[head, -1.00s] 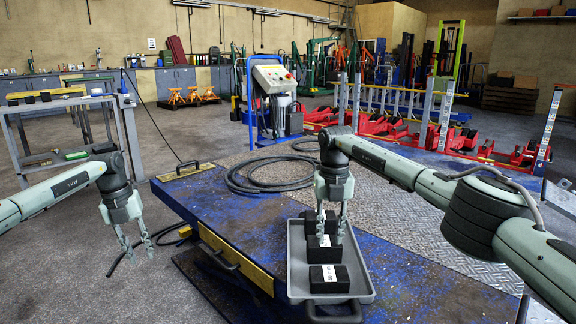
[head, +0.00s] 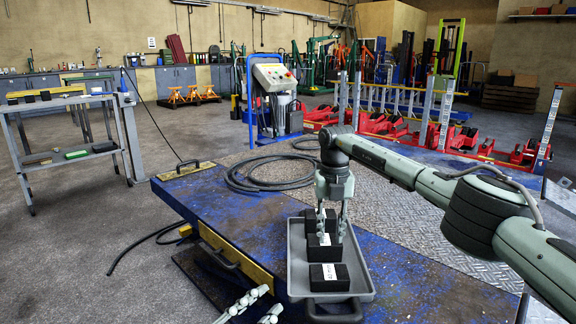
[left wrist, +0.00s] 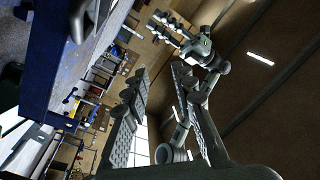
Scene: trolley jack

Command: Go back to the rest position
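My left gripper (head: 256,308) is low at the bottom edge of the head view, left of the tray, its fingers apart and empty. Its two fingers stand apart in the left wrist view (left wrist: 165,95) too. My right gripper (head: 331,232) points down over the grey tray (head: 297,262), fingers apart, close to the black boxes. A black box with a white label (head: 329,278) sits at the tray's near end. A second black box (head: 322,251) is behind it, and a third (head: 311,222) is partly hidden by the right fingers. No box is clearly gripped.
The tray stands on a worn blue lift table (head: 225,205) with a yellow-edged front. A grey trolley (head: 75,140) stands at the left, and a control unit (head: 272,95) behind.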

